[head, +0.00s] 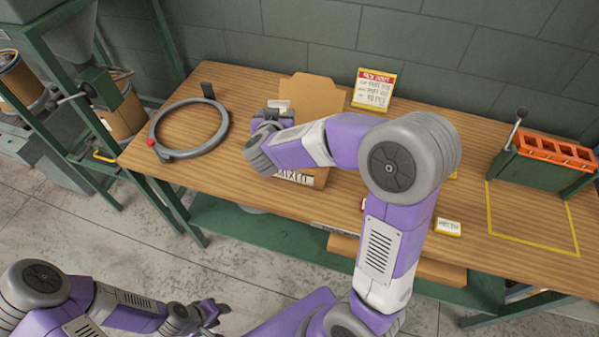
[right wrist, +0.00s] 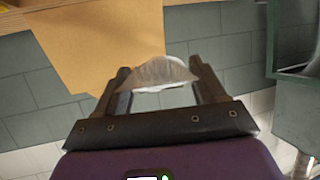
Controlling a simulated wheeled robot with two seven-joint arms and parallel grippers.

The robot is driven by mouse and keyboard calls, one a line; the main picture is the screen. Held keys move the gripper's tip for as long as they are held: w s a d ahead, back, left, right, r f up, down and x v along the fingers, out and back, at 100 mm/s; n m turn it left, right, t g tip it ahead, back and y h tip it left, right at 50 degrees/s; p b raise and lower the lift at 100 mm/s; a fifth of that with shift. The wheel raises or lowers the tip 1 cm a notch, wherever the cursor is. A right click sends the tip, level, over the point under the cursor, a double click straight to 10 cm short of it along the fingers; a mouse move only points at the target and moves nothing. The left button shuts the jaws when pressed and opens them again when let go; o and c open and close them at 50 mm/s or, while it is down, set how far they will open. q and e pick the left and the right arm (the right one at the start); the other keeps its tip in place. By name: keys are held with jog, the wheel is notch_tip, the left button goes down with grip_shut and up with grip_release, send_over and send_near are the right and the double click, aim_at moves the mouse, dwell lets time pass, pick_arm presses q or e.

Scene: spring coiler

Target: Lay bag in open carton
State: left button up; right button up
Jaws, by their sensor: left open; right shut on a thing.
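The open carton (head: 318,95) stands on the wooden bench, its tan back flap raised; its front label reads "MIXED". My right arm hides most of it. My right gripper (right wrist: 158,80) is shut on a pale, whitish bag (right wrist: 158,70), seen between its fingers in the right wrist view. A tan cardboard panel (right wrist: 100,40) shows behind the bag there. In the head view a small pale patch of the bag (head: 280,104) shows past my right wrist, at the carton; whether it touches the carton is hidden. My left gripper (head: 208,314) is open and empty, low and away from the bench.
A grey ring with a red knob (head: 190,128) lies left of the carton. A red-and-yellow sign (head: 374,89) stands behind it. An orange-topped rack (head: 553,151) is at the right, by a yellow-outlined area (head: 532,222). A green frame stands at the left.

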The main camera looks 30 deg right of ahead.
jog(key=s+d+f+m+g+h+b, duration=0.1)
jog(key=f+b, duration=0.1)
jog(key=f, duration=0.1)
jog(key=s+f+m+b, duration=0.1)
jog(key=f+b, duration=0.2)
jog(key=f, duration=0.1)
jog(key=s+d+f+m+g+h+b, duration=0.1)
jog(key=f+b, duration=0.2)
jog(key=shift+s+d+f+g+h, duration=0.3)
jog(key=shift+s+f, duration=0.05)
jog(key=shift+f, duration=0.05)
pick_arm(q)
notch_tip(320, 180, down, 9)
jog(key=shift+f, duration=0.15)
pick_arm(e)
jog(key=shift+f, duration=0.1)
pick_arm(q)
jog(key=shift+f, duration=0.1)
pick_arm(e)
jog(key=shift+f, duration=0.5)
jog(key=shift+f, duration=0.1)
jog(key=o, duration=1.1)
jog(key=shift+o, duration=0.2)
